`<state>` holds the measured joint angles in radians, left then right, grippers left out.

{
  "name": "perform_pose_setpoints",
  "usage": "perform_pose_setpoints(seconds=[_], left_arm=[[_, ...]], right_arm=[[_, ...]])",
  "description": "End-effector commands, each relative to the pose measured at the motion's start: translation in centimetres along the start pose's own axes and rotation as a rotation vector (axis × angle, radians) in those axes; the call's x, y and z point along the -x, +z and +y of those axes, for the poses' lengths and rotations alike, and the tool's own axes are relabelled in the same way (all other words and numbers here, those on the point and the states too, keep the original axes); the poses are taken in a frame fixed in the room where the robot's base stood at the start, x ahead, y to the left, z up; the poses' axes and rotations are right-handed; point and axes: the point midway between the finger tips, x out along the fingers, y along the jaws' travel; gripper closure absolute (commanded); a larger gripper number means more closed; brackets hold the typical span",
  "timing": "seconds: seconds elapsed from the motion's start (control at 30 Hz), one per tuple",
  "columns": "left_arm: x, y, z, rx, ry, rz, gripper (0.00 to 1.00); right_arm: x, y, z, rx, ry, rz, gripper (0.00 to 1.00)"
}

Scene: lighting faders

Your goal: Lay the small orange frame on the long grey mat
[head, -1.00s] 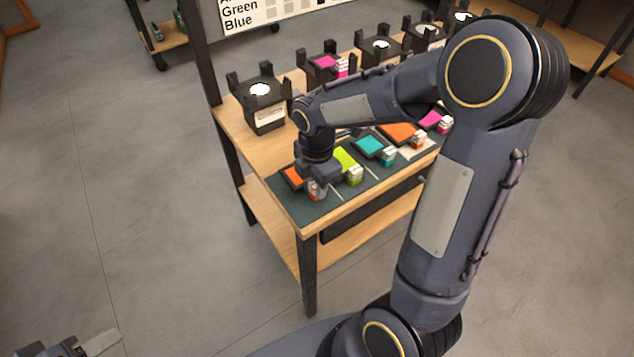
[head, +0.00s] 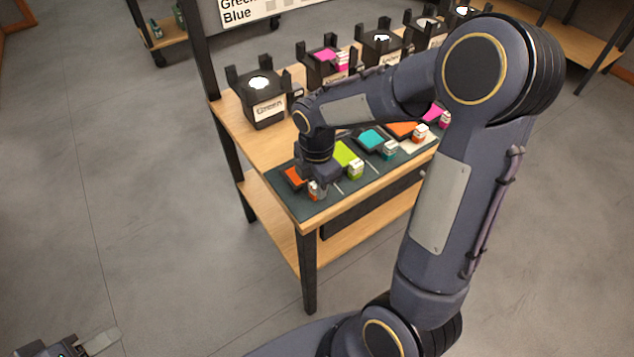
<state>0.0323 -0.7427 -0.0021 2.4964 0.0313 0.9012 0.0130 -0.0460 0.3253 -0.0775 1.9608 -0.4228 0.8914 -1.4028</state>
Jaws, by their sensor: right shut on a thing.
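The long grey mat (head: 301,210) lies along the front of the wooden table. A small orange frame (head: 293,176) with a white and orange tab (head: 316,189) is at the mat's near left end. My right gripper (head: 316,182) points down at this frame and is shut on it; the fingers are mostly hidden by the wrist. I cannot tell whether the frame touches the mat. A larger orange frame (head: 402,130) lies farther along the mat. My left gripper (head: 85,345) is at the bottom left corner, far from the table, its jaws only partly in view.
Lime (head: 345,154), teal (head: 371,140) and magenta (head: 433,114) frames lie on the mat. Black lamp holders stand behind, the nearest one (head: 265,108) at the left; another (head: 325,67) bears a magenta frame. Bare wood (head: 240,133) shows at the table's left.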

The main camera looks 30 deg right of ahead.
Motion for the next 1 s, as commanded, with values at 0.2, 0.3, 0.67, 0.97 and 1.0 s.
perform_pose_setpoints(seconds=[0.2, 0.3, 0.67, 0.97, 1.0], left_arm=[[-0.2, 0.1, -0.1, 0.0, 0.0, 0.0, 0.53], [-0.2, 0.1, -0.1, 0.0, 0.0, 0.0, 0.53], [-0.1, 0.0, 0.0, 0.0, 0.0, 0.0, 0.53], [0.7, -0.4, 0.3, 0.0, 0.0, 0.0, 0.53], [0.8, -0.4, 0.4, 0.0, 0.0, 0.0, 0.53]], right_arm=[[-0.3, 0.0, 0.0, 0.0, 0.001, 0.0, 0.68], [-0.3, 0.0, 0.0, 0.0, 0.0, 0.0, 0.55], [0.3, 0.0, 0.1, 0.0, 0.002, 0.0, 0.53], [5.2, 0.0, 0.1, 0.0, 0.004, 0.0, 0.53], [5.8, 0.0, 0.1, 0.0, 0.004, 0.0, 0.53]])
